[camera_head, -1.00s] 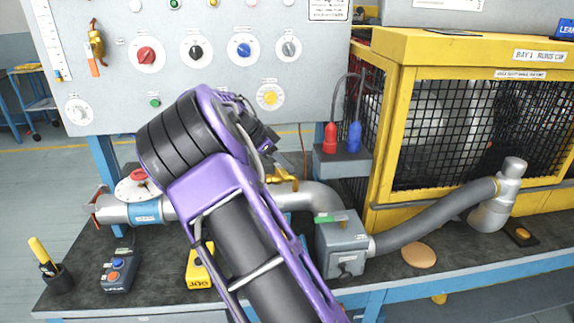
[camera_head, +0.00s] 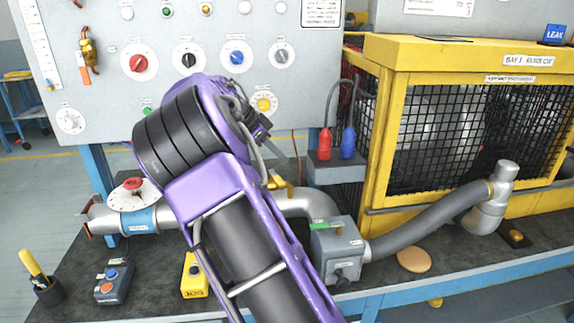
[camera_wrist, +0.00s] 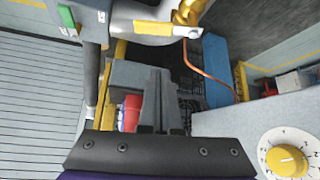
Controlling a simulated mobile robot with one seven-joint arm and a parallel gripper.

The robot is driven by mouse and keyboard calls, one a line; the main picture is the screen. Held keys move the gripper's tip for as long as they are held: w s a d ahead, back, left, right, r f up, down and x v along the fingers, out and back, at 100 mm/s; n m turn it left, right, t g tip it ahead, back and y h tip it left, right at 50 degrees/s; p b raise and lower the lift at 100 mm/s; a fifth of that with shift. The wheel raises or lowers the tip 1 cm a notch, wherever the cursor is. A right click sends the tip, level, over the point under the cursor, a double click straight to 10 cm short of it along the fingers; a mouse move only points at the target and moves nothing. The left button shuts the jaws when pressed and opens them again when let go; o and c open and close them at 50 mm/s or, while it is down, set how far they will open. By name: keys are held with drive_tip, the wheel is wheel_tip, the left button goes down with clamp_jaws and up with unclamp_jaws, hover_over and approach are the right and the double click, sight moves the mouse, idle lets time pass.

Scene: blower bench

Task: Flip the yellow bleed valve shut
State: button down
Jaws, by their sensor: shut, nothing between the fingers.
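The yellow bleed valve (camera_head: 279,184) sits on the silver pipe just right of my arm, which hides part of it in the head view. In the wrist view, the brass valve body (camera_wrist: 189,11) is at the top, and its flat yellow lever (camera_wrist: 150,27) lies across the grey pipe and ends in a pale tip. My gripper (camera_wrist: 162,75) is shut and empty; its fingertips point towards the pipe and appear below the lever, apart from it in the picture. The distance between them is hard to tell.
The control panel (camera_head: 100,100) stands behind, its yellow dial (camera_head: 264,103) close by. Red (camera_head: 324,144) and blue (camera_head: 348,142) plugs stand right of the valve. A grey box (camera_head: 338,240) and hose (camera_head: 425,225) are at the right. A yellow caged unit (camera_head: 420,50) blocks the back right.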

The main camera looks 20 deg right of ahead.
drive_tip(key=shift+v, duration=1.75)
